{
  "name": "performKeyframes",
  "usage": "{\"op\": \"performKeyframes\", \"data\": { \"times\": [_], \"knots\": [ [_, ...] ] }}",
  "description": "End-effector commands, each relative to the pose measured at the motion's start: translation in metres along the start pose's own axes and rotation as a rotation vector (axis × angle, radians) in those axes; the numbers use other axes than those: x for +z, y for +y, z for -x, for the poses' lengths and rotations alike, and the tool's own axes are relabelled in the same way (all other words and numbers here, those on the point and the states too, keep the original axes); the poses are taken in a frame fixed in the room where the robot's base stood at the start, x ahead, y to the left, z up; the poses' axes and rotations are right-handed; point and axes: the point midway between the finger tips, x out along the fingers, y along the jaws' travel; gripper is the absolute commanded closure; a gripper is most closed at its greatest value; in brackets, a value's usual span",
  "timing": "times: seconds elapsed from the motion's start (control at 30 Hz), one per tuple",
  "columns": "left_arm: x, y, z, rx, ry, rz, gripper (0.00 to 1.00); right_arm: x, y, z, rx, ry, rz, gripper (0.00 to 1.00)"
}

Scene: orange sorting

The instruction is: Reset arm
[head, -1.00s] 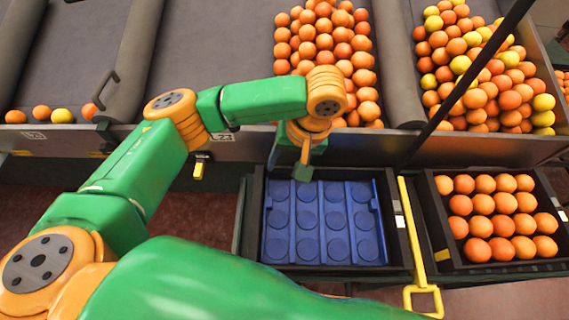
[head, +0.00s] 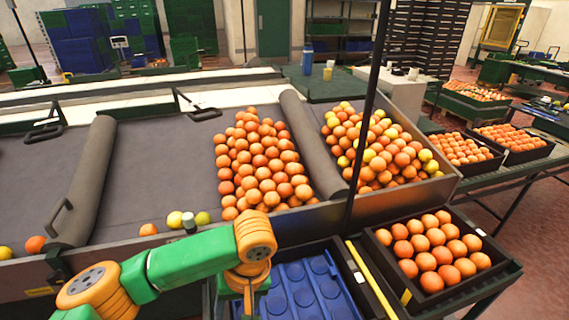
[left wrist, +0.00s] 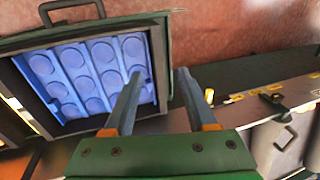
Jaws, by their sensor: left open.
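My left gripper (head: 247,300) hangs over the left edge of the crate with the blue tray, at the bottom of the head view. Its fingers (left wrist: 157,100) are spread apart and empty in the left wrist view. The blue tray (head: 305,290) has round hollows and holds no oranges; it also shows in the left wrist view (left wrist: 88,75). My left arm reaches in from the lower left. My right gripper is not in view.
A crate full of oranges (head: 428,250) stands to the right, past a yellow bar (head: 370,279). Orange piles (head: 258,165) and mixed yellow-orange piles (head: 375,150) lie on the sloped bins behind. A thin dark post (head: 363,120) rises between the bins and crates.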

Motion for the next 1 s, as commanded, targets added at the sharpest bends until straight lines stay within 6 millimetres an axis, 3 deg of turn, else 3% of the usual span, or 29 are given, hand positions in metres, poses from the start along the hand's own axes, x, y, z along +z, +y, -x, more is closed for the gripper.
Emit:
{"op": "performKeyframes", "data": {
  "times": [0.37, 0.73, 0.87, 1.0],
  "knots": [
    [0.032, 0.038, -0.021, 0.182, -0.029, -0.215, 0.43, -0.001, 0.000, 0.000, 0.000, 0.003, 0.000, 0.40],
    [0.079, 0.085, -0.041, 0.556, 0.022, -0.435, 0.43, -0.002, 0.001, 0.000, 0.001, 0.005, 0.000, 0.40],
    [0.084, 0.083, -0.053, 0.661, 0.107, -0.435, 0.43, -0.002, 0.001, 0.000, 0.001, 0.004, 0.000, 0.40],
    [0.083, 0.056, -0.076, 0.653, 0.208, -0.398, 0.43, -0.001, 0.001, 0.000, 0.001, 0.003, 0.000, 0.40]
  ]
}}
